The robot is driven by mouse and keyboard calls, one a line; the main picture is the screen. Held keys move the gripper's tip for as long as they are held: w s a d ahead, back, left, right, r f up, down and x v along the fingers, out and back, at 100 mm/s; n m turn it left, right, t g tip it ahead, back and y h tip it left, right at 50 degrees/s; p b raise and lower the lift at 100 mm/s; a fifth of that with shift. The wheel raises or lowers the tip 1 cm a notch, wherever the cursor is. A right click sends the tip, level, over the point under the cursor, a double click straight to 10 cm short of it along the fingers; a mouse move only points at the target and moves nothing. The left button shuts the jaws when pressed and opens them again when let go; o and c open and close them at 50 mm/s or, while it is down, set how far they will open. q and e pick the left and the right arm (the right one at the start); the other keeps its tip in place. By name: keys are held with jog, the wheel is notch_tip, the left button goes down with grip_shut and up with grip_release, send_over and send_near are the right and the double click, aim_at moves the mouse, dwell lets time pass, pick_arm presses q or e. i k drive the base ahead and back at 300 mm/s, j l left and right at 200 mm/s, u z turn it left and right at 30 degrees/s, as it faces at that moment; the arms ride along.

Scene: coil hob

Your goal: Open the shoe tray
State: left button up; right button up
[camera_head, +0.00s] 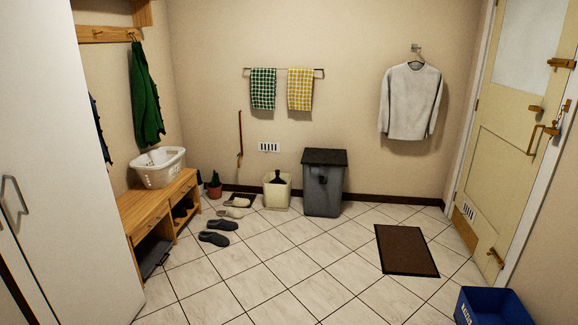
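A wooden bench (160,203) stands along the left wall with open compartments below its seat. A flat dark tray-like piece (153,260) shows low in its near compartment; I cannot tell how far it is pulled out. Dark shoes (182,209) sit in the far compartment. A small dark mat or tray (243,196) lies on the floor by the back wall, with pale slippers (236,203) at it. I cannot tell for sure which of these is the shoe tray. Neither of my grippers is in view.
Dark slippers (214,238) lie on the tiles beside the bench. A laundry basket (158,168) stands on the bench. A tall white cabinet (62,130) is at the near left. A grey bin (324,185) stands at the back; a blue crate (492,308) is at the near right. The middle floor is clear.

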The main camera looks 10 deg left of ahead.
aim_at(150, 250)
jog(key=i+u, duration=0.2)
jog(key=i, duration=0.3)
jog(key=i+u, duration=0.2)
jog(key=i, duration=0.35)
jog(key=i+l+u, duration=0.2)
jog(key=i, duration=0.3)
jog(key=i+l+u, duration=0.2)
jog(key=i, duration=0.3)
